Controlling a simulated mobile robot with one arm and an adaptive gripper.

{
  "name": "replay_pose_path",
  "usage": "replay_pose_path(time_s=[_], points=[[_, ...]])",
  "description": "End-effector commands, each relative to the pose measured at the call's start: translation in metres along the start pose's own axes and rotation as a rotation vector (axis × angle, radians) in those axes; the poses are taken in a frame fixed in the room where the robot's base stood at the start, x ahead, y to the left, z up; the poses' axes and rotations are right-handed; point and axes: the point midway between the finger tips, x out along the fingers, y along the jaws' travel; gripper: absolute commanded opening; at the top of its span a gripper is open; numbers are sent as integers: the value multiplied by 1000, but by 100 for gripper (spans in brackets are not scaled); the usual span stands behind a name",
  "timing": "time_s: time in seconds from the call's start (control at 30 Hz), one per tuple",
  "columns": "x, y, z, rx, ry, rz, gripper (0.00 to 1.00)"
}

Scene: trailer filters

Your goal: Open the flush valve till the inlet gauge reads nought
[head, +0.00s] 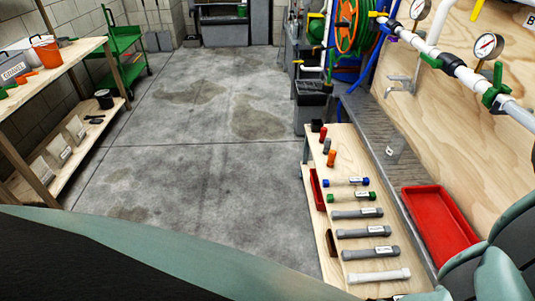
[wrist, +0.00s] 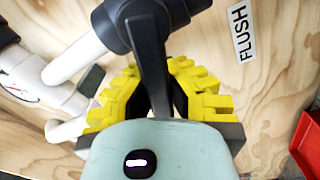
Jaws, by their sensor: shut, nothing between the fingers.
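In the wrist view a dark grey valve body (wrist: 150,14) with a long tapering dark lever (wrist: 154,70) sits beside a white label reading FLUSH (wrist: 240,32). The lever points down the picture, toward my gripper (wrist: 153,68). My gripper has yellow ribbed fingers and is shut with nothing held. The lever's lower end overlaps the fingers in the picture; I cannot tell whether they touch. In the head view two round gauges stand on the white pipe, one nearer (head: 488,46) and one farther (head: 419,9). Their readings are too small to tell, and neither shows an inlet label.
In the head view a bench (head: 314,222) holds several filter cartridges. A red tray (head: 440,226) lies beside it, below the plywood wall. Shelving (head: 92,46) and a green cart (head: 130,68) stand at the left. The concrete floor between is clear.

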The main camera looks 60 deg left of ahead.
Motion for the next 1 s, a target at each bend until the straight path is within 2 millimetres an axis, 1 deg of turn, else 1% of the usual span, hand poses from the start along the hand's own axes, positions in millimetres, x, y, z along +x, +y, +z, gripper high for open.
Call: replay_pose_path(time_s=[0.03, 0.27, 0.33, 0.7, 0.77, 1.0], points=[[1, 7, -3, 46, 3, -2, 0], [1, 17, -3, 265, 2, -3, 0], [1, 13, -1, 265, 3, -2, 5], [0, 13, 0, 260, 1, -1, 44], [0, 13, 0, 260, 1, -1, 49], [0, 13, 0, 259, 0, -1, 49]])
